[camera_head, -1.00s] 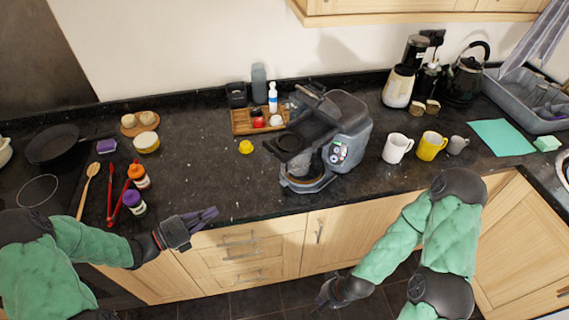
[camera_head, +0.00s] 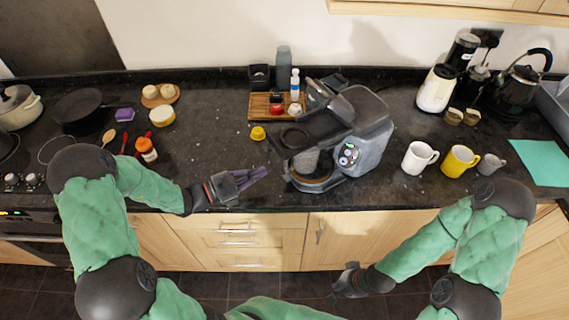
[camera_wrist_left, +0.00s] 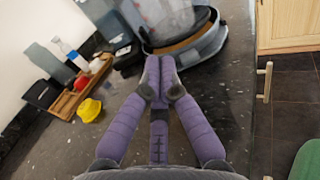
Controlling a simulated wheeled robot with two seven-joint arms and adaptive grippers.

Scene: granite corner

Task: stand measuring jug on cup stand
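A clear measuring jug with red markings (camera_wrist_left: 165,15) shows in the left wrist view, cut off by the top edge. It appears to stand on the round, brown-topped cup stand (camera_wrist_left: 188,43) at the foot of the grey coffee machine. In the head view the jug (camera_head: 304,163) is a small translucent shape above the stand (camera_head: 315,185), partly under the machine's head. My left gripper (camera_head: 260,174) is left of the stand, near the counter's front edge. Its purple fingertips (camera_wrist_left: 159,66) are together and empty. My right gripper (camera_head: 347,281) hangs low before the cabinets; its fingers are unclear.
The coffee machine (camera_head: 366,125) stands mid-counter. A yellow item (camera_head: 258,133) and a wooden tray (camera_head: 262,108) with bottles lie to its left. White (camera_head: 419,158) and yellow (camera_head: 459,161) mugs stand to its right. Counter left of the machine is partly clear.

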